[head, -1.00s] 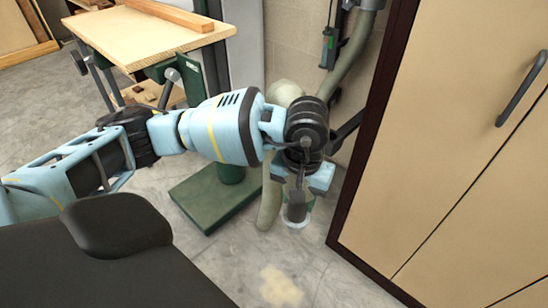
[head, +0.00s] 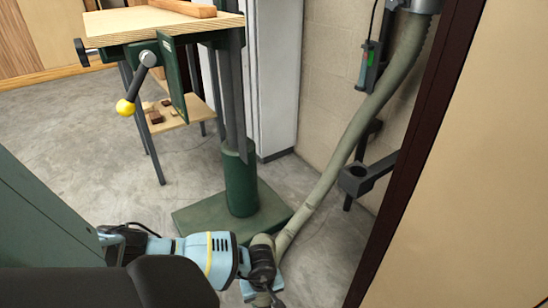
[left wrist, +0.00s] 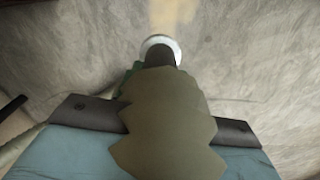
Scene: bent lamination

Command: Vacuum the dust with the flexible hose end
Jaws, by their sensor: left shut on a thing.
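The flexible hose (head: 345,150) is grey-green and ribbed. In the head view it runs from the upper right down to my left gripper (head: 264,292) at the bottom edge. In the left wrist view my left gripper (left wrist: 163,125) is shut on the hose end (left wrist: 165,140), which has a dark tube and a pale round rim (left wrist: 162,42) pointing up the picture. The dust (left wrist: 173,12) is a tan patch on the floor at the top edge, just past the rim. The dust is out of the head view. My right gripper is not in view.
A green machine base (head: 240,215) with a column stands just behind my left gripper. A tan cabinet (head: 470,190) with a dark edge closes off the right. A black bracket (head: 360,178) juts from the wall.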

